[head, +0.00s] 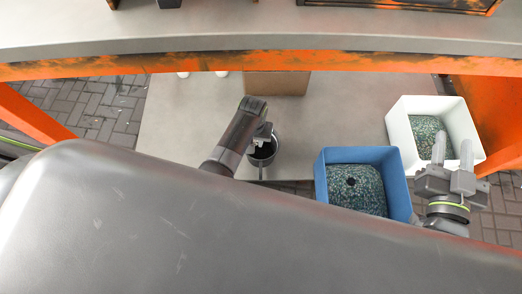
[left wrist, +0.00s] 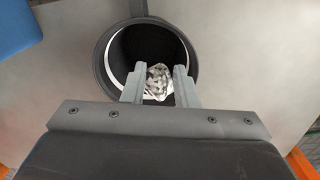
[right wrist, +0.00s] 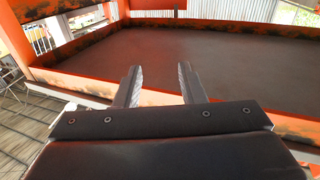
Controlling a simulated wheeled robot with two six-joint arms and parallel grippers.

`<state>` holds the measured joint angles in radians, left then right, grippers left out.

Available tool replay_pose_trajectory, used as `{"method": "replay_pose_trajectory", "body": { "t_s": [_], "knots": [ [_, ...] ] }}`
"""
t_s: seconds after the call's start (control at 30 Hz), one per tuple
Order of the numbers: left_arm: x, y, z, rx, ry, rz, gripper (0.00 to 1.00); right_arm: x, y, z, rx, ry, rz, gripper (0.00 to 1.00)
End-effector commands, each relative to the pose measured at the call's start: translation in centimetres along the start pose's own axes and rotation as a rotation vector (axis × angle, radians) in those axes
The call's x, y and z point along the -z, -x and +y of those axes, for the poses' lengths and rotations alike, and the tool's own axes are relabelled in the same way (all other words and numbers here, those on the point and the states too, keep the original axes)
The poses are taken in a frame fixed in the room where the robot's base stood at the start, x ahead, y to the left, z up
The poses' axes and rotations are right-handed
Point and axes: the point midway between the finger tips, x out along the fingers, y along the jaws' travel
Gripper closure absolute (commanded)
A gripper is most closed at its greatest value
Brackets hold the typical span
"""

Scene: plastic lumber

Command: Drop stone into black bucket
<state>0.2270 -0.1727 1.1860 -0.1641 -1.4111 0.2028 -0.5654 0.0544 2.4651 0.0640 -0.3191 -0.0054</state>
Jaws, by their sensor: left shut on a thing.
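The black bucket (head: 264,158) stands on the grey surface near the middle of the head view, partly covered by my left arm. In the left wrist view its round dark opening (left wrist: 103,60) lies beneath my left gripper (left wrist: 160,78). That gripper is shut on a speckled grey-white stone (left wrist: 157,82), which shows between the fingertips, over the bucket's mouth. The stone is hidden in the head view. My right gripper (head: 454,160) is at the right, beside the white bin, with its fingers apart. In the right wrist view it is empty (right wrist: 160,80).
A blue bin (head: 323,178) and a white bin (head: 396,122), both holding green speckled granules, stand right of the bucket. A brown box (head: 277,84) is behind it. An orange-edged grey counter (head: 260,40) crosses the back. Grey surface left of my left arm is clear.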

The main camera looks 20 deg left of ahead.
Motion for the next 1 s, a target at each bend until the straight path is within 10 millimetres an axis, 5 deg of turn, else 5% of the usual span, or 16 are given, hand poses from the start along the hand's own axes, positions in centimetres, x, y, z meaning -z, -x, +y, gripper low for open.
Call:
{"method": "replay_pose_trajectory", "body": {
  "t_s": [0.6,1.0],
  "knots": [
    [0.0,-1.3,0.0,0.000,0.000,0.000,0.96,8.7,1.4,-0.6,0.001,0.082,0.509,0.64],
    [0.0,-1.4,0.0,0.000,0.000,0.000,0.96,10.1,2.0,-0.9,0.004,0.096,0.594,0.64]
  ]
}}
